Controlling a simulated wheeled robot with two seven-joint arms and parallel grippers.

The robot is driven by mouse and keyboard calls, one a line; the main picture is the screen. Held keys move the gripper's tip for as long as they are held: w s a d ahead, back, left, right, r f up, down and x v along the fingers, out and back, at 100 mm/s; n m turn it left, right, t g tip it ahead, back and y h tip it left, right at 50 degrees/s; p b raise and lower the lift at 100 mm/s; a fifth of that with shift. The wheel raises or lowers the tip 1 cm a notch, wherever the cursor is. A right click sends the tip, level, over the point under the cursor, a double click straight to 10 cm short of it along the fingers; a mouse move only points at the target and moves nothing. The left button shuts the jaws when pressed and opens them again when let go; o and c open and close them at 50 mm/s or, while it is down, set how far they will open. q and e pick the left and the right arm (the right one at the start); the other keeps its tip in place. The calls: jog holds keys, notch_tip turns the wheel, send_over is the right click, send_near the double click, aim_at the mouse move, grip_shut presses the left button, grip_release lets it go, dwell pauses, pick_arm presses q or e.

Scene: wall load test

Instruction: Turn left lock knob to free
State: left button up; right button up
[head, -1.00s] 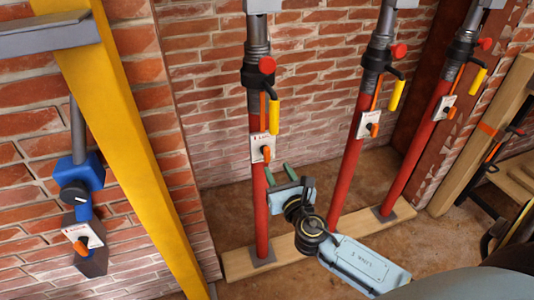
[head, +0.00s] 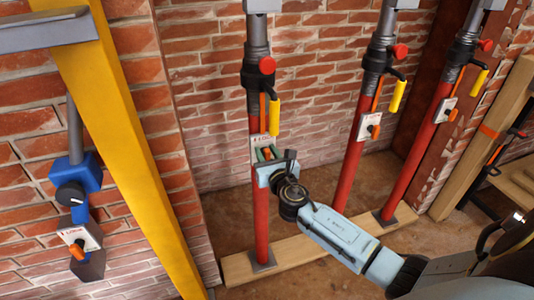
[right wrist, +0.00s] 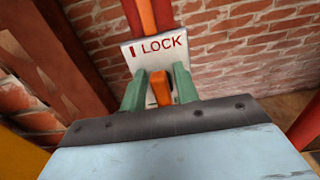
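The left lock knob is orange and sits on a white plate (head: 257,142) on the leftmost red prop (head: 261,215). In the head view my right gripper (head: 265,154) is at that plate and mostly hides the knob. In the right wrist view the knob (right wrist: 160,88) stands between the two green fingers (right wrist: 159,90), under the word LOCK with a red mark (right wrist: 158,47). The fingers lie close on both sides of the knob; whether they touch it is not clear. My left gripper is not in view.
Two more red props (head: 352,160) (head: 418,150) with similar plates stand to the right. A timber sill (head: 300,247) runs under the props. A yellow post (head: 125,130) and a blue unit with its own orange knob (head: 76,250) are at the left. Brick walls stand behind.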

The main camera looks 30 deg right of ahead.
grip_shut()
